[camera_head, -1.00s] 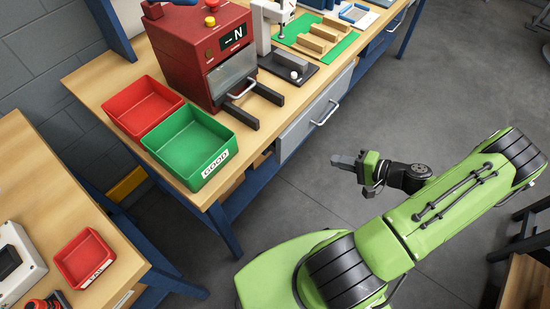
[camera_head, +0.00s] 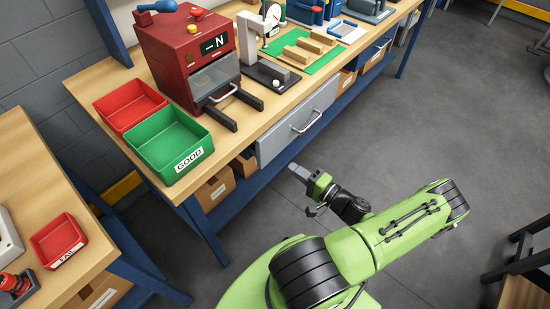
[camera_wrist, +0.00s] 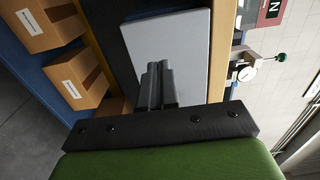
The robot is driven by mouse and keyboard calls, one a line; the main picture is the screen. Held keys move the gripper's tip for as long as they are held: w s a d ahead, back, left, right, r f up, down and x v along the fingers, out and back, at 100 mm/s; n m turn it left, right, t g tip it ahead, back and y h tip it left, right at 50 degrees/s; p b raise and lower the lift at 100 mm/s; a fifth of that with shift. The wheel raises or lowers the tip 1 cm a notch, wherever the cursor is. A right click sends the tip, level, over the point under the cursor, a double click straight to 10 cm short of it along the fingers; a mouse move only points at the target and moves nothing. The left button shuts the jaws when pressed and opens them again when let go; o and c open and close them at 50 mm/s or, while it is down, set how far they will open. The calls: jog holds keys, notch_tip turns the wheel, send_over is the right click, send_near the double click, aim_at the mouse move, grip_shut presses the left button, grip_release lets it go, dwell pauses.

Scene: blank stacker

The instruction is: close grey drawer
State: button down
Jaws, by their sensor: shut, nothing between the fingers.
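The grey drawer (camera_head: 280,142) sits under the workbench top, with a pale bar handle (camera_head: 306,123) across its front. I cannot tell how far it stands out from the bench. In the wrist view its flat grey front (camera_wrist: 185,45) fills the upper middle, turned sideways, and the handle does not show clearly. My gripper (camera_head: 293,168) is in front of and below the drawer, apart from it, with its fingers pointing towards the bench. In the wrist view my gripper's fingers (camera_wrist: 158,68) are together, empty, and overlap the drawer front.
The workbench (camera_head: 150,72) carries a red machine (camera_head: 180,50), a green bin (camera_head: 150,155) and a red bin (camera_head: 115,108). Cardboard boxes (camera_head: 215,188) stand on the blue lower shelf. A second table (camera_head: 30,160) is at the left.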

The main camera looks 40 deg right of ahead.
aim_at(269, 151)
jog(key=w, duration=0.5)
jog(key=w+b, duration=0.1)
jog(key=w, duration=0.2)
jog(key=shift+a, duration=0.4)
jog(key=w, duration=0.4)
jog(key=shift+a, duration=0.2)
jog(key=shift+w+r, duration=0.1)
jog(key=shift+r, duration=0.05)
